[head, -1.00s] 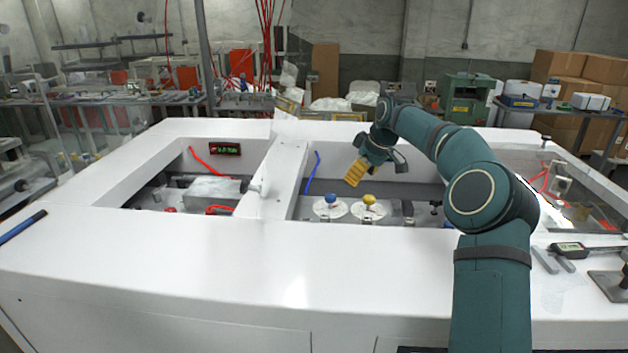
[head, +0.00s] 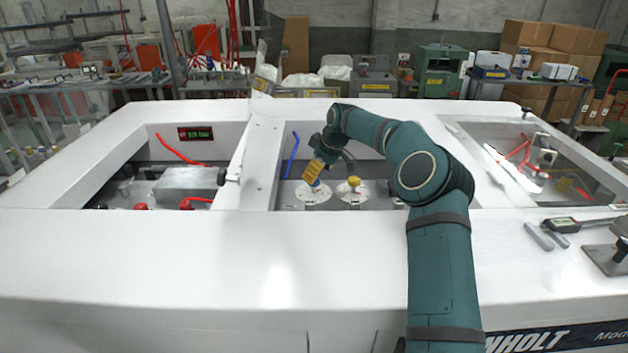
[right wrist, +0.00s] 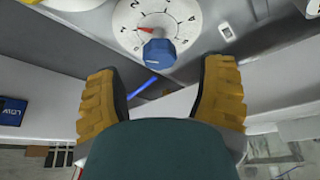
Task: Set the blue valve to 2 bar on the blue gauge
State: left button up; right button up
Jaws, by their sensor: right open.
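The blue valve (right wrist: 158,52) is a faceted blue knob at the lower rim of a white round gauge (right wrist: 140,15) in the right wrist view. The gauge has a red needle pointing left; its exact reading is hard to tell. In the head view this gauge (head: 313,196) lies in the middle recess, and my gripper mostly hides the knob. My right gripper (head: 313,172) is open, its yellow ribbed fingers just above the knob. In the right wrist view the fingers (right wrist: 162,68) are wide apart, with the knob ahead between them and nothing held. My left gripper is not in view.
A blue hose (head: 292,155) rises on the left. The recess has white panel walls around it. A caliper (head: 565,224) lies on the white top at right.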

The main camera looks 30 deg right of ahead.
aim_at(314, 185)
jog(key=shift+x, duration=1.75)
jog(key=c, duration=1.2)
